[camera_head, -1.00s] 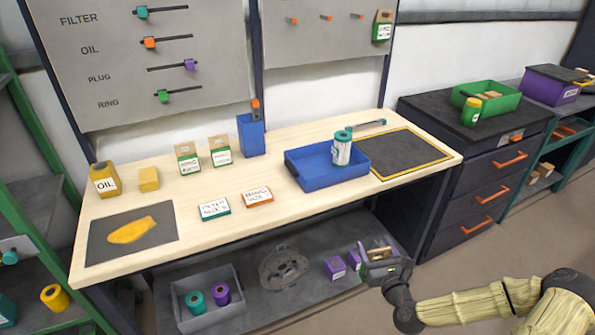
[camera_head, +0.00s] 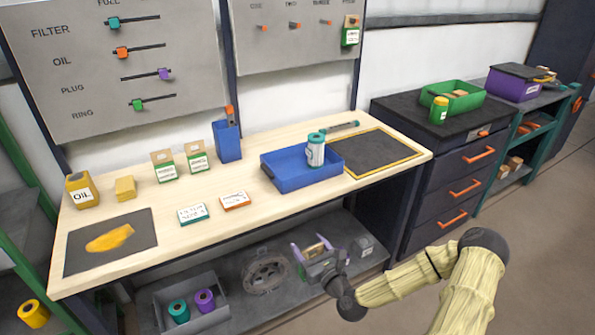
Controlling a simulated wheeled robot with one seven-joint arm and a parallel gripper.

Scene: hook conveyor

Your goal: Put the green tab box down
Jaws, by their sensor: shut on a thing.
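My gripper (camera_head: 312,250) is low in front of the workbench, at the height of the lower shelf. Its purple fingers are shut on a small tan box (camera_head: 316,247), the green tab box, which is mostly hidden by the gripper. Two similar tan boxes with green-and-white labels (camera_head: 165,167) (camera_head: 197,158) stand upright side by side on the workbench (camera_head: 265,215). Another box with a green label (camera_head: 350,32) hangs at the right of the hook board.
A blue tray (camera_head: 275,178) holds a teal-capped jar; a dark mat (camera_head: 385,152) lies to its right. Two flat label boxes lie near the bench front. The lower shelf holds a grey bin (camera_head: 215,318), a round metal part (camera_head: 265,272) and a small grey box (camera_head: 364,246). Bare bench lies between these.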

